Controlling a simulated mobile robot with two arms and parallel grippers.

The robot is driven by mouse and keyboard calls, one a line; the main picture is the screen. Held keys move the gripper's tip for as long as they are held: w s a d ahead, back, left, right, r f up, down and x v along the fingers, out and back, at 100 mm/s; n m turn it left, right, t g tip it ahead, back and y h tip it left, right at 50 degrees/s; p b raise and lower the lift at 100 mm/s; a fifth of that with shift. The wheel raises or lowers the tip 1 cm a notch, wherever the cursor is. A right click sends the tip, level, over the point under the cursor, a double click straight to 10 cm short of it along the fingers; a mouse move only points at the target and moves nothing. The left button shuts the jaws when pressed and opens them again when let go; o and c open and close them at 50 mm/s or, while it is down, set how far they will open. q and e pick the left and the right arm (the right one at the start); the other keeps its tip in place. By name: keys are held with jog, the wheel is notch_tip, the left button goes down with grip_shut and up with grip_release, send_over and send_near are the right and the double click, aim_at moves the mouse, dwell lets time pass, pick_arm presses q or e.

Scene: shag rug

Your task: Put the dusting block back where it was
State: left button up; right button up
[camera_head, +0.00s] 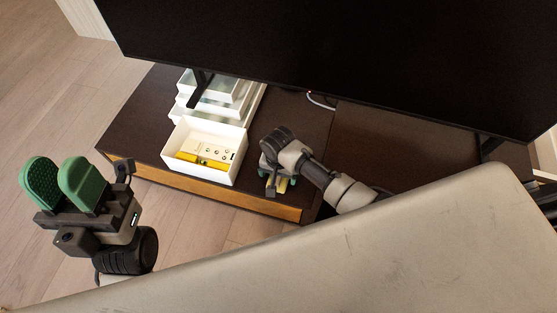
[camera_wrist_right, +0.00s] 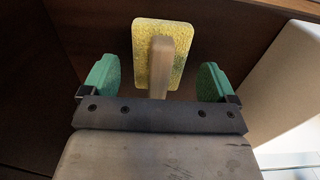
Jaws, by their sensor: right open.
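The dusting block (camera_wrist_right: 145,45) is a yellow, rough-faced pad with a pale wooden handle (camera_wrist_right: 161,62). It lies on the dark top of the low cabinet. In the right wrist view it sits between the two green fingertips of my right gripper (camera_wrist_right: 157,80), with a gap on each side. In the head view my right gripper (camera_head: 277,182) is over the cabinet's front part, just right of the white box, and mostly hides the block (camera_head: 283,186). My left gripper (camera_head: 62,183) is raised over the floor at left, its green pads apart and empty.
The open white box (camera_head: 238,170) holds yellow items and a pale remote-like object. White stacked trays (camera_head: 243,100) stand behind it. A large black television (camera_head: 330,50) overhangs the cabinet (camera_head: 130,130). A white cable (camera_head: 320,102) lies behind. The cabinet's left end is bare.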

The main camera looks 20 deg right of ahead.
notch_tip(320, 180, up, 6)
jog(key=shift+f+p, duration=0.1)
jog(key=shift+p, duration=1.1)
notch_tip(320, 180, up, 4)
jog(key=p, duration=0.2)
notch_tip(320, 180, up, 12)
jog(key=n+t+y, duration=0.4)
jog(key=n+t, duration=0.1)
jog(key=t, duration=0.5)
send_over(269, 180)
pick_arm(q)
jog(key=w+f+g+y, duration=0.3)
jog(key=w+f+g, duration=0.5)
jog(key=w+g, duration=0.2)
jog(key=g, duration=0.2)
jog(key=shift+d+g+y, duration=0.3)
jog(key=shift+d+y, duration=0.1)
pick_arm(e)
jog(key=s+d+r+n+t, duration=0.2)
jog(key=s+r+t, duration=0.2)
jog(key=r, duration=0.6)
jog(key=s+d+r+n+t, duration=0.2)
jog(key=s+r+t, duration=0.2)
jog(key=r, duration=0.6)
jog(key=shift+d+n+t+y, duration=0.3)
jog(key=shift+t+y, duration=0.1)
jog(key=shift+t, duration=0.4)
jog(key=shift+w, duration=0.1)
